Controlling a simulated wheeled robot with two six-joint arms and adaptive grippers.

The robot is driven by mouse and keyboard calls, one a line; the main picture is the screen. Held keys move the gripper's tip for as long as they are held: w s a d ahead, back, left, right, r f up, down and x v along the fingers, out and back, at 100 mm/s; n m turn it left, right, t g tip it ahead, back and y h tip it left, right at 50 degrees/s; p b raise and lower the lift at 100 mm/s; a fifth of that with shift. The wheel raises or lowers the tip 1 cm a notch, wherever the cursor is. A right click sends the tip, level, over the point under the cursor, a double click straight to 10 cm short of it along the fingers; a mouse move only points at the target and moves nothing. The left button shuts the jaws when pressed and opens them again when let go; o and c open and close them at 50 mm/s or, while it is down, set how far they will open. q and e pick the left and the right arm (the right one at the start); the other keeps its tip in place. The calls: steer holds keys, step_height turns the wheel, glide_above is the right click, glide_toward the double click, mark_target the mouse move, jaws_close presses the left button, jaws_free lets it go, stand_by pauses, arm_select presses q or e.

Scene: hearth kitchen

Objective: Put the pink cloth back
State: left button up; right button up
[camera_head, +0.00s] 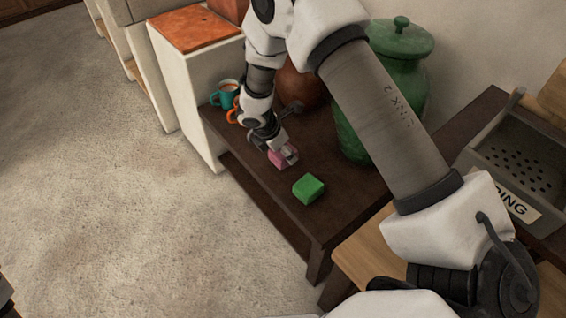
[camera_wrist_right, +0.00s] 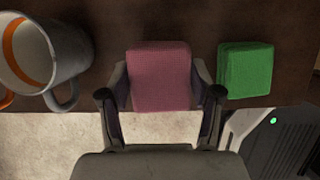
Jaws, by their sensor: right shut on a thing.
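The pink cloth (camera_wrist_right: 159,77) is a folded, textured block between the fingers of my right gripper (camera_wrist_right: 160,100) in the wrist view. In the head view the pink cloth (camera_head: 277,159) shows at the fingertips of my right gripper (camera_head: 282,156), over the dark wooden bench (camera_head: 262,192). The gripper is shut on it. I cannot tell whether the cloth touches the bench top. A green cloth block (camera_head: 308,188) lies on the bench just beside it, and also shows in the wrist view (camera_wrist_right: 245,69).
A grey mug with orange inside (camera_wrist_right: 52,55) stands close to the gripper. A teal mug (camera_head: 224,94) is behind the arm. A green lidded jar (camera_head: 402,90) and a brown pot (camera_head: 297,84) stand along the wall. A grey perforated crate (camera_head: 512,160) is at right.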

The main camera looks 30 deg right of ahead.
mark_target(283, 159)
step_height(283, 159, down, 4)
steer(key=shift+r+b, duration=0.1)
steer(key=shift+b, duration=0.5)
steer(key=shift+r, duration=0.15)
steer(key=o, duration=1.1)
steer(key=p+v, duration=0.5)
steer(key=v, duration=0.7)
